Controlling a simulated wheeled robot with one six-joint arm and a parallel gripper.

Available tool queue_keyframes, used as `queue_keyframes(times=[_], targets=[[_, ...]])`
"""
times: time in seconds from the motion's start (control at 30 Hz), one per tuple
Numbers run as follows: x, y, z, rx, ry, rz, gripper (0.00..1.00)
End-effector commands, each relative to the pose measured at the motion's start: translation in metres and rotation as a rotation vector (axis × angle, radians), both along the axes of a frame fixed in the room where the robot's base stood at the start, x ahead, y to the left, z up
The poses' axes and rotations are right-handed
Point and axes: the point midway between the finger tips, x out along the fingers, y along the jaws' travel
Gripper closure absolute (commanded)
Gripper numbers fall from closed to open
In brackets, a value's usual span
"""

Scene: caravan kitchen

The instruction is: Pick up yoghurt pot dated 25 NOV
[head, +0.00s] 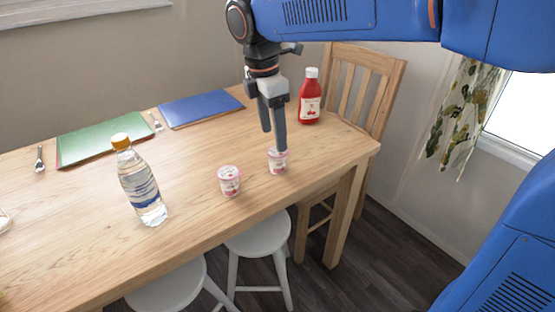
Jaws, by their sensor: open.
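Two small white and pink yoghurt pots stand upright near the table's front edge in the head view. One is the left pot (229,181). The other is the right pot (277,165), whose upper part is partly hidden by a finger of my gripper. The dates on them are too small to read, so I cannot tell which is dated 25 NOV. My gripper (273,140) is open and points down, its fingertips at or just above the right pot. I cannot tell whether a finger touches it.
A water bottle (140,182) with a yellow cap stands left of the pots. A red sauce bottle (310,98) stands behind my gripper at the right. A green folder (100,142) and a blue folder (200,108) lie further back. Stools (258,238) stand below the table's front edge.

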Motion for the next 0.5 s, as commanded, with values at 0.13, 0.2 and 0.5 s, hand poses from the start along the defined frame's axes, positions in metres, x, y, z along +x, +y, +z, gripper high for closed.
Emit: queue_keyframes(times=[0.13, 0.2, 0.5], targets=[[0.001, -0.002, -0.017, 0.000, 0.001, 0.000, 0.37], [0.001, -0.003, -0.020, 0.000, 0.001, 0.000, 0.37], [0.005, -0.009, -0.048, -0.001, 0.002, -0.002, 0.37]])
